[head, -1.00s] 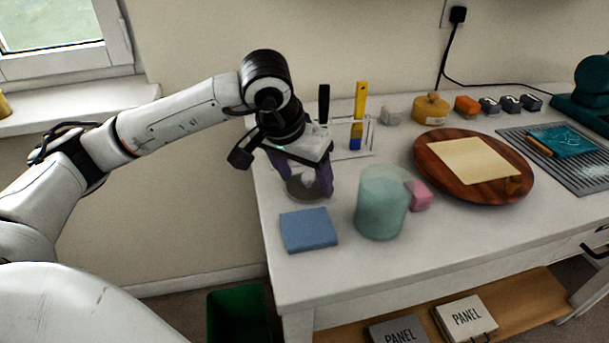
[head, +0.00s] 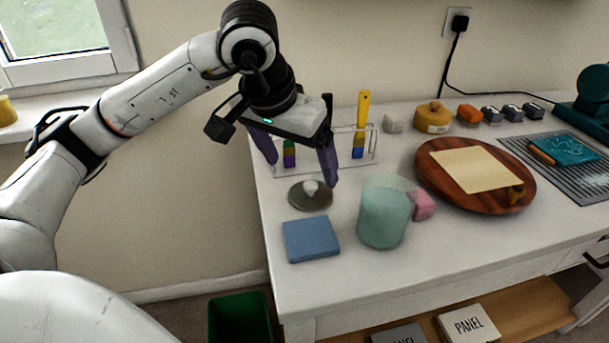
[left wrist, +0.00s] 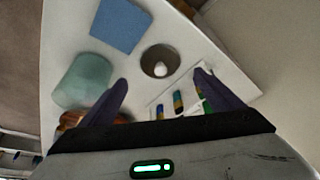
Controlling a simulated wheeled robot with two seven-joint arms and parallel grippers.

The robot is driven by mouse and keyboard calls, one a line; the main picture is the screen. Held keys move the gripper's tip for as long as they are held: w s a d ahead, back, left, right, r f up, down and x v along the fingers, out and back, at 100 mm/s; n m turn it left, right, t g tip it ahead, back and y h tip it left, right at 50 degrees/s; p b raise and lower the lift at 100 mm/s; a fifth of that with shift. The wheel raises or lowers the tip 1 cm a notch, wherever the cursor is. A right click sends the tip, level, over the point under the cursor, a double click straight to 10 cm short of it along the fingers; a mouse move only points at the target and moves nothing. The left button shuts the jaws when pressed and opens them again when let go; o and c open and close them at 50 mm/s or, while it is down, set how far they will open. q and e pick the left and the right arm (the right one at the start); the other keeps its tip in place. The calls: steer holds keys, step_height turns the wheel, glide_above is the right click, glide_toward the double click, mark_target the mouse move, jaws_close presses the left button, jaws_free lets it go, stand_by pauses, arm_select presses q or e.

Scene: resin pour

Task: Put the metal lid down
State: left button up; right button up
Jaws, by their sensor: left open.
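The metal lid (head: 310,196) is a grey disc with a pale round knob. It lies flat on the white table, behind the blue square pad (head: 311,240) and left of the green translucent jar (head: 383,212). In the left wrist view the lid (left wrist: 155,55) shows whole, ahead of the fingers and between their lines. My left gripper (head: 302,172) is open and empty above and just behind the lid, its two purple fingers spread. The fingers also show in the left wrist view (left wrist: 163,82). My right gripper is not in view.
A clear rack (head: 368,150) with coloured-handled tools stands behind the lid, close to my gripper. A pink block (head: 423,205) touches or nearly touches the jar. A round wooden board (head: 440,191) with a cream sheet lies to the right.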

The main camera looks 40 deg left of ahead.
arm_select(q)
steer(key=v, duration=0.4)
steer(key=shift+r, duration=0.1)
stand_by(0.4)
